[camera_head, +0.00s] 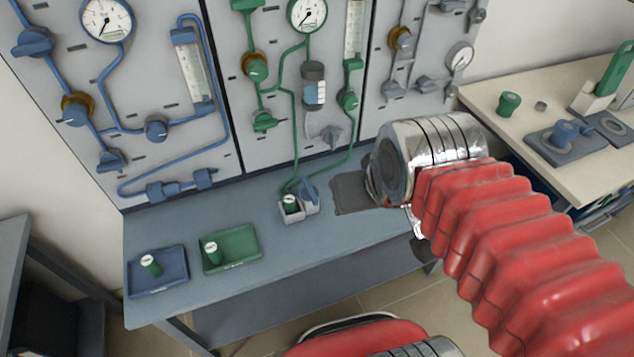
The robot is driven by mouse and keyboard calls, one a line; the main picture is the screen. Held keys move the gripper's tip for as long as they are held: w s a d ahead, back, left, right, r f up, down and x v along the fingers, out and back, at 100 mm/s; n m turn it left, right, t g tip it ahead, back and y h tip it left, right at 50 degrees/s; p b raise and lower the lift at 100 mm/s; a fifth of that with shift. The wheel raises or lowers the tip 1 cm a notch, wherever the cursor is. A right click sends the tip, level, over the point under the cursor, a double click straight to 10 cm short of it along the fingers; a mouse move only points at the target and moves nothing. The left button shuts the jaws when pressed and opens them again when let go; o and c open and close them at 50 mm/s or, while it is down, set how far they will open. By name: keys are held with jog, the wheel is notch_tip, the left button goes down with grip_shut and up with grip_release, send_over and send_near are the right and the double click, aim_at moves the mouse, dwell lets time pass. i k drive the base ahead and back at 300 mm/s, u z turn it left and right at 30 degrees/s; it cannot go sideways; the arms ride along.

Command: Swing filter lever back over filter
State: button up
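A small green cylinder with a pale top (290,203), which looks like the filter, stands in a small white holder (291,216) on the grey-blue bench. A blue lever-like part (309,190) stands upright at the holder's right side, beside the green cylinder and not over it. My arm, with a red bellows sleeve and a chrome wrist, reaches in from the lower right. The wrist hangs to the right of the holder, apart from it in the picture. My gripper fingers do not show, so I cannot tell what they hold.
A blue tray (172,281) and a green tray (244,237) each hold a small green cylinder at the bench's left. A dark grey patch (352,197) lies right of the holder. Piped panels with gauges rise behind. A beige table (520,130) stands right.

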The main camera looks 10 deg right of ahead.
aim_at(309, 192)
jog(key=z, duration=1.05)
jog(key=k, duration=1.2)
jog(key=u, duration=0.7)
jog(key=i, duration=1.05)
jog(key=u, duration=0.05)
